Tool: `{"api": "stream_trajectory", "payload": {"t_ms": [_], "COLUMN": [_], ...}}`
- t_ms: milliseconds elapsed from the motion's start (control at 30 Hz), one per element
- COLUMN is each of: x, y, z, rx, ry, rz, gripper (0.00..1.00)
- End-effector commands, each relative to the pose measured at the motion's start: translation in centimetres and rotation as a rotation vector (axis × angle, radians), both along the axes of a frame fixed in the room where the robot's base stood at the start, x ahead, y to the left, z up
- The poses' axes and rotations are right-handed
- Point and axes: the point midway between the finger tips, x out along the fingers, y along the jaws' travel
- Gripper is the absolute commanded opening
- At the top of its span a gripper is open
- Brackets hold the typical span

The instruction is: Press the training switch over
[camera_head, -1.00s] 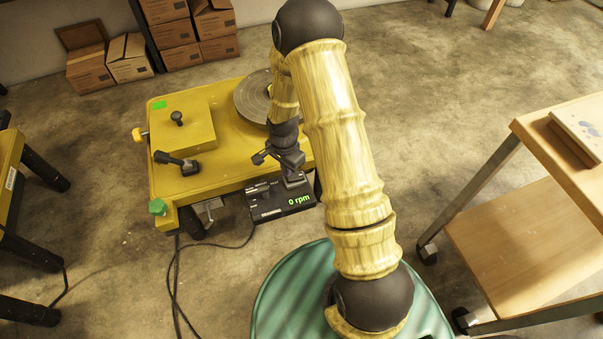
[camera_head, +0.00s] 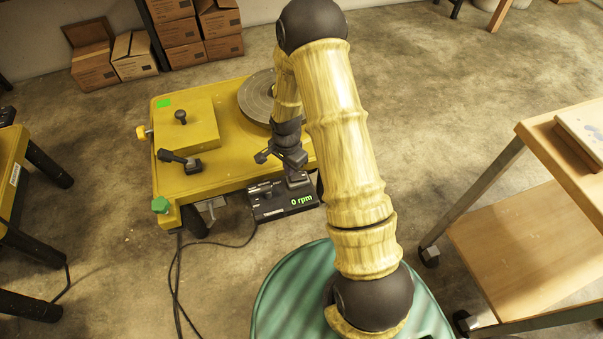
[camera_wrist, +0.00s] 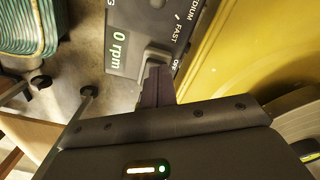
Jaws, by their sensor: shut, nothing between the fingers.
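The black control box (camera_head: 285,207) is at the front edge of the yellow wheel bench and reads "0 rpm". In the wrist view its panel (camera_wrist: 125,40) shows the words MEDIUM, FAST and OFF. A grey raised switch part (camera_wrist: 153,54) is beside OFF; I cannot read a label naming it the training switch. My gripper (camera_wrist: 156,72) is shut and empty. Its fingertips are at this grey part and overlap it in the picture; I cannot tell whether they touch. In the head view my gripper (camera_head: 295,168) is just above the box's right side.
A cable (camera_head: 215,246) lies on the floor left of the box. A wooden cart (camera_head: 530,230) stands at right.

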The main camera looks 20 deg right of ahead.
Motion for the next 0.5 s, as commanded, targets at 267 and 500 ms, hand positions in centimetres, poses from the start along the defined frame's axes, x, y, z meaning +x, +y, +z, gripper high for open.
{"api": "stream_trajectory", "payload": {"t_ms": [267,500], "x": [-0.04,-0.02], "y": [0.85,0.36], "z": [-0.23,-0.84], "rx": [0.000,0.000], "ry": [0.000,0.000], "rz": [0.017,0.008], "gripper": [0.00,0.00]}}
